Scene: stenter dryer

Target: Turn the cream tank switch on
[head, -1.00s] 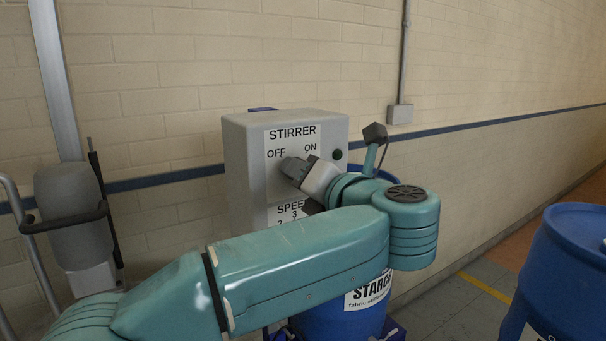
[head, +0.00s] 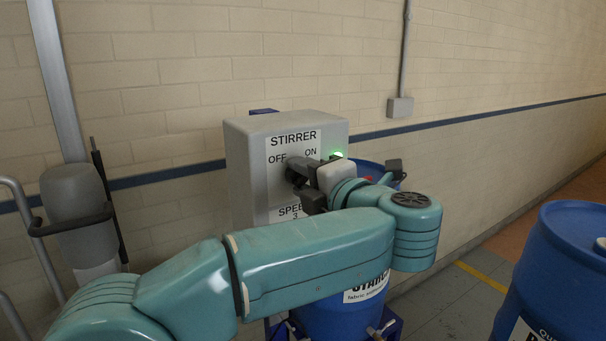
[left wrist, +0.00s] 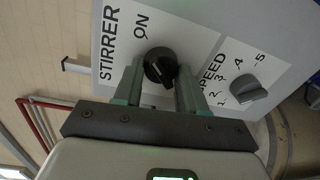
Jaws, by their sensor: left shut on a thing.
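A grey control box (head: 240,165) labelled STIRRER stands in front of the wall, with OFF and ON marked on its white panel. My left gripper (head: 298,172) is at the panel, below and between OFF and ON. In the left wrist view its fingers (left wrist: 160,82) are on both sides of the round black switch knob (left wrist: 160,65), shut on it. In the head view the gripper largely hides the knob. A green lamp (head: 338,155) to the right of ON is lit. My right gripper is not in view.
A second knob (left wrist: 234,90), marked SPEED, is close beside the gripper. A blue drum (head: 335,315) with a starch label stands below the box. Another blue drum (head: 570,265) is at the right. A grey conduit box (head: 400,107) is on the wall.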

